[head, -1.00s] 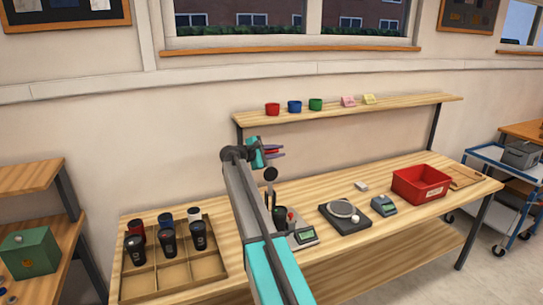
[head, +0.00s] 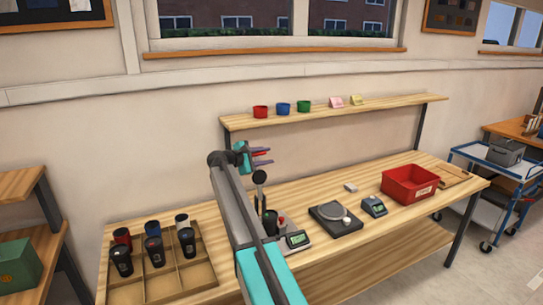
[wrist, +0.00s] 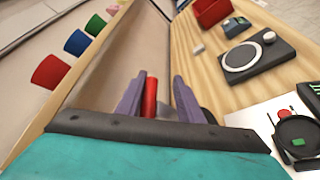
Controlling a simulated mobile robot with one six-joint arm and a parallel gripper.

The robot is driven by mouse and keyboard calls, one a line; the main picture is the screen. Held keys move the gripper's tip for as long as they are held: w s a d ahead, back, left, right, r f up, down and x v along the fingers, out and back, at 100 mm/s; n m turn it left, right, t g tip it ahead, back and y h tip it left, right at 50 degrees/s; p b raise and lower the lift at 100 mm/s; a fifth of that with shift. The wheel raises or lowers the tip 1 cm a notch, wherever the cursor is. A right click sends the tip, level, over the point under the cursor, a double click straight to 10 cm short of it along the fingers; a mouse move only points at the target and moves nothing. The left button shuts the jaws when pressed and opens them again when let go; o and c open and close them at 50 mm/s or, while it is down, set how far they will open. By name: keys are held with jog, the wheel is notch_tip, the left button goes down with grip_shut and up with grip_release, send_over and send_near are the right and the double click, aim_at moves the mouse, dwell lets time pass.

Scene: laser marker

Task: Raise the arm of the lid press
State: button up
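The lid press stands on the workbench behind my forearm, which hides part of it. Its black lever with a round black end (head: 260,177) points upward, and a dark cup (head: 270,223) shows at its base. My gripper (head: 261,156) is above the lever's end, with its purple fingers pointing right. In the wrist view, a red bar (wrist: 150,97) lies between the fingers of my gripper (wrist: 157,95). The bar is close to the left finger, with a gap to the right finger. I cannot tell what the bar is fixed to.
A shelf (head: 380,108) with coloured cups runs behind the gripper. On the bench are a scale with a green display (head: 298,239), a dark round-plated device (head: 335,228) and a red bin (head: 410,183). A divided tray (head: 195,279) of dark cups is at left.

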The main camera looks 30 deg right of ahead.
jog(key=shift+w, duration=0.1)
jog(key=shift+a+r, duration=0.1)
jog(key=shift+a, duration=0.05)
jog(key=b+v, duration=0.4)
jog(key=v, duration=0.9)
jog(key=shift+a, duration=0.2)
dwell(0.3)
